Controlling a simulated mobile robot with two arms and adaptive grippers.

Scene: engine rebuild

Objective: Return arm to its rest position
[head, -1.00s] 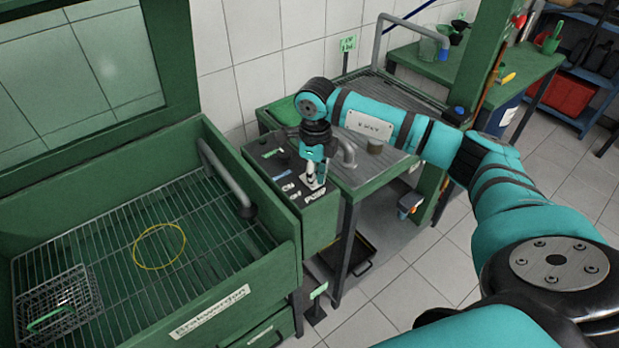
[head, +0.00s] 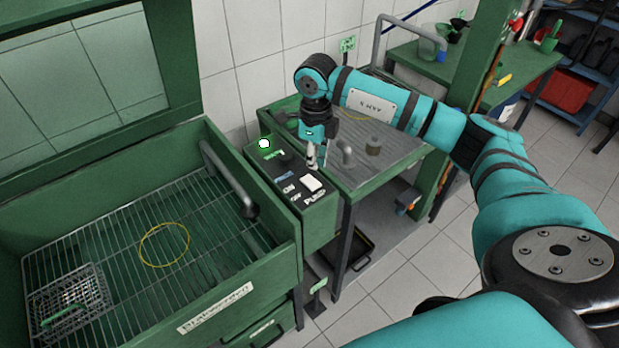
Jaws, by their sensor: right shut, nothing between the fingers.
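My right arm (head: 385,108) is teal with black bands and reaches in from the right, over the control box and the metal-topped table. My right gripper (head: 313,165) points down, shut and empty, a little above and behind the white switch. The green control box (head: 320,212) carries a white switch (head: 312,183) marked ON, OFF and PUMP, and a lit round light (head: 264,143) near its back left. The gripper looks apart from the switch. My left gripper is not in view.
A green wash basin (head: 130,200) with a wire grate stands at the left. On it are a yellow ring (head: 165,262) and a wire basket (head: 98,292). A curved pipe (head: 228,178) rises at its right wall. A green post (head: 443,165) stands behind my arm. Tiled floor shows at lower middle.

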